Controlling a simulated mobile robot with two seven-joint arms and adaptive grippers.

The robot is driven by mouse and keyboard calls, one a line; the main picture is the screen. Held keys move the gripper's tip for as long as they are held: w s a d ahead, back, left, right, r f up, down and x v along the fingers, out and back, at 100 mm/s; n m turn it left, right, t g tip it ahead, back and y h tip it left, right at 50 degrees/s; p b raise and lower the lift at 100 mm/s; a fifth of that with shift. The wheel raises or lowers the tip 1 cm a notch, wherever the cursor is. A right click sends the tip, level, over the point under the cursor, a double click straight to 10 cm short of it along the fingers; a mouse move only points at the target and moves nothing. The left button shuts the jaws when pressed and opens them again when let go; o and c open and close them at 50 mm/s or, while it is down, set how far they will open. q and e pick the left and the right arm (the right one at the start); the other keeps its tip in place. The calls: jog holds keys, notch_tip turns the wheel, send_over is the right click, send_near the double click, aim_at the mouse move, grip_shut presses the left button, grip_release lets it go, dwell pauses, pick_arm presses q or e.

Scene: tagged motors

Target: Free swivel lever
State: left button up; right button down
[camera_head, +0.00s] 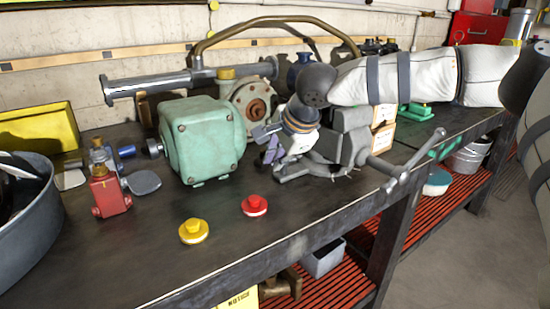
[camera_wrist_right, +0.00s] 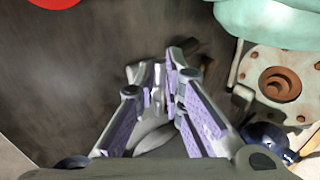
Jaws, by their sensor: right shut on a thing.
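A grey bench vise (camera_head: 352,140) stands near the bench's front edge, with its long handle bar (camera_head: 413,160) sticking out to the right. My right gripper (camera_head: 270,152) reaches over the vise's left side, its wrist hiding part of the vise. In the right wrist view, the purple-padded fingers of the right gripper (camera_wrist_right: 158,88) close in on a small grey metal part (camera_wrist_right: 150,76), which looks like the vise's swivel lever. Its exact shape and the contact are partly hidden by the fingers. My left gripper is not in view.
A green motor housing (camera_head: 205,140) and a flanged pipe (camera_head: 150,86) stand close behind and left of my gripper. Red (camera_head: 255,205) and yellow (camera_head: 194,231) buttons lie in front. A small red device (camera_head: 109,195) and a grey tub (camera_head: 35,225) are further left.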

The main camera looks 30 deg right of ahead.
jog(key=shift+s+f+n+y, duration=0.3)
jog(key=shift+f+n, duration=0.15)
jog(key=shift+n, duration=0.05)
jog(key=c, duration=1.5)
grip_release()
jog(key=shift+w+d+r, duration=0.1)
jog(key=shift+r, duration=0.2)
jog(key=v, duration=1.1)
jog(key=shift+s+r, duration=0.25)
jog(key=shift+r, duration=0.05)
